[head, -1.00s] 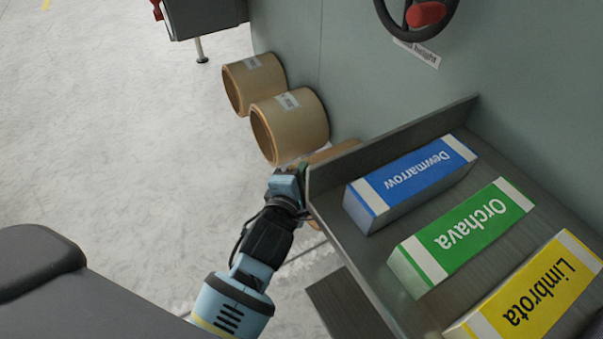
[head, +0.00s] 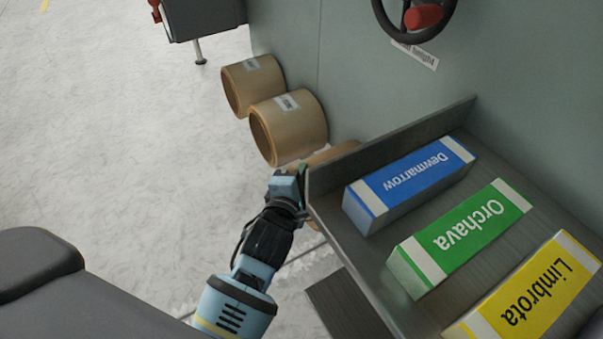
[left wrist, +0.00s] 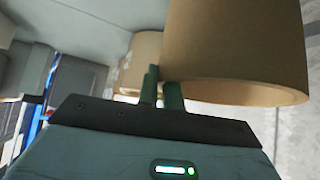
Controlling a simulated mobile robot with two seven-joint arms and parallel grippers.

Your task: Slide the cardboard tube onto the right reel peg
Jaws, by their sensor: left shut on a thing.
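A tan cardboard tube (left wrist: 235,40) is large in the left wrist view. My left gripper (left wrist: 163,88) has its two green fingers close together at the tube's edge, shut on it. In the head view my left gripper (head: 290,185) is beside the end of the grey shelf, and its fingertips are hidden. Part of a tan tube (head: 328,154) shows just beyond it, mostly hidden behind the shelf's upright edge. Two more tan tubes, one nearer (head: 292,125) and one farther (head: 254,84), are along the machine wall. No reel peg can be made out. My right gripper is not in view.
The grey shelf (head: 335,180) holds a blue Dewmarrow box (head: 410,182), a green Orchava box (head: 462,238) and a yellow Limbrota box (head: 535,290). A handwheel (head: 445,25) is on the machine wall (head: 370,90). The floor (head: 120,130) at left is clear.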

